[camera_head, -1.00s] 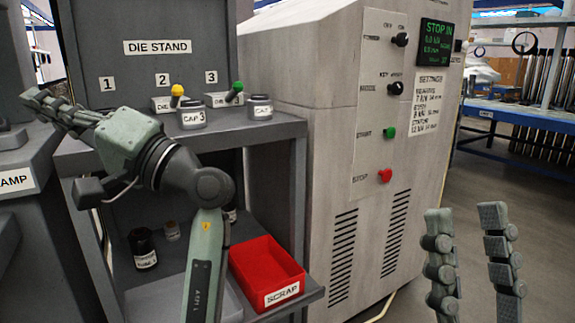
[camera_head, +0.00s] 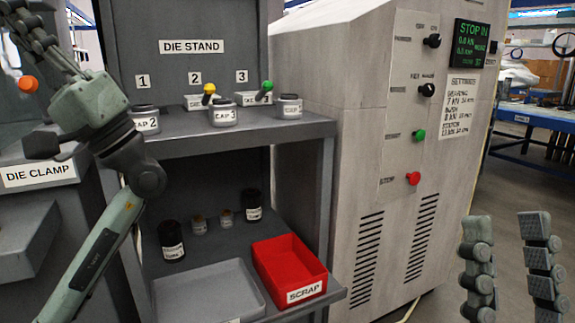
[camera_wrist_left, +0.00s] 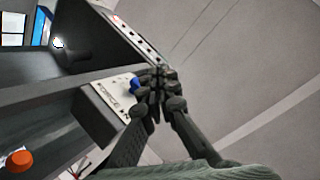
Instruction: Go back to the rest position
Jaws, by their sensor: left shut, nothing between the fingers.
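My left gripper (camera_head: 22,22) is at the upper left of the head view, above the die clamp, with its arm rising from the bottom left. In the left wrist view its fingers (camera_wrist_left: 160,78) are closed together with nothing between them. Their tips overlap a blue knob (camera_wrist_left: 136,84) on a white-faced box; I cannot tell whether they touch. My right gripper (camera_head: 506,232) is at the lower right of the head view. Its two fingers point up, apart and empty, in front of the floor.
The die stand (camera_head: 240,143) has labelled cap jars and dies on top. Below are dark jars, a grey tray (camera_head: 205,292) and a red scrap bin (camera_head: 290,268). The die clamp (camera_head: 40,174) has an orange knob (camera_head: 28,84). The press cabinet (camera_head: 375,150) stands right.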

